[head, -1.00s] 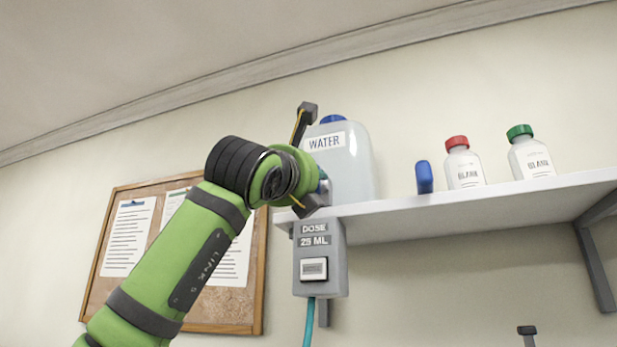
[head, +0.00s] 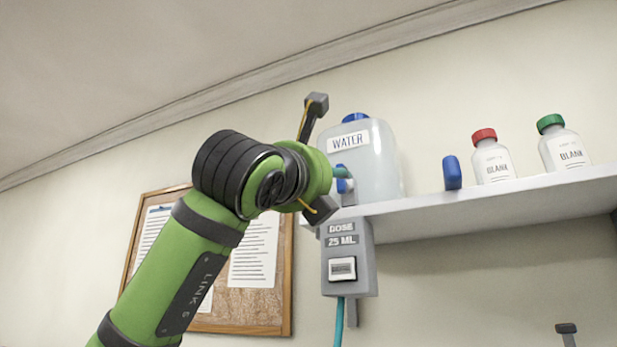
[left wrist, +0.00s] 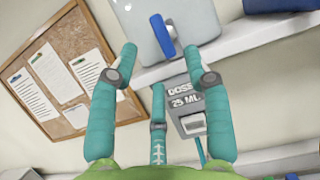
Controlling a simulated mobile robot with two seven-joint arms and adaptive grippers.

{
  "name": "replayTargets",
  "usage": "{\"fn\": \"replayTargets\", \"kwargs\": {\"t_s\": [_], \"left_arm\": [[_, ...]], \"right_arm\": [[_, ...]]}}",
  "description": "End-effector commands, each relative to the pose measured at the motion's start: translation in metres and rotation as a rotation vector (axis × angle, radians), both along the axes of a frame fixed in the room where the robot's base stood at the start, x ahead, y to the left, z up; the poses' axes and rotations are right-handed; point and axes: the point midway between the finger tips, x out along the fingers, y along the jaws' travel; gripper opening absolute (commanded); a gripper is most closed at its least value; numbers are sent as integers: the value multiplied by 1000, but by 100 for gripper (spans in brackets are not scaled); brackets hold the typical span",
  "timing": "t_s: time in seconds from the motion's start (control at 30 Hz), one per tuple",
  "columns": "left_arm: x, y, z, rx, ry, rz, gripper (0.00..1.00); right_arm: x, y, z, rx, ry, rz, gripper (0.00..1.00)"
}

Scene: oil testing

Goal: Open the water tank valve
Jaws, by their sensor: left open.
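The water tank (head: 371,165) is a translucent white container with a blue cap and a "WATER" label, at the left end of the wall shelf. Its blue valve handle (left wrist: 162,36) shows upright on the tank in the left wrist view, and a bit of blue valve (head: 345,186) shows in the head view. My left gripper (left wrist: 161,57) has its teal fingers spread, with the handle beyond and between the two upper fingertips. The fingers look apart from the handle. In the head view my wrist hides most of the fingers. My right gripper is not in view.
A grey "DOSE 25 ML" box (head: 347,258) with a teal hose hangs below the shelf (head: 500,202). A blue object (head: 452,173), a red-capped bottle (head: 493,162) and a green-capped bottle (head: 565,151) stand to the right. A corkboard (head: 240,306) hangs on the wall.

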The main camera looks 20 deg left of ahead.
Motion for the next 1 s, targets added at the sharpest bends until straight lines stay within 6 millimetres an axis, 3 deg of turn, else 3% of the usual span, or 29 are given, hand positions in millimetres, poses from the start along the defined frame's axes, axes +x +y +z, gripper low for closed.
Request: {"fn": "replayTargets", "kwargs": {"t_s": [0.23, 0.4, 1.0], "left_arm": [[-38, 1, -16, 0, -1, 0, 49], [-52, 2, -23, 0, 2, 1, 49], [-57, 2, -25, -1, 3, 0, 49]], "right_arm": [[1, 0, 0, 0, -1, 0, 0], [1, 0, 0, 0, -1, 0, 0], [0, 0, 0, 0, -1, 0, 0]]}}
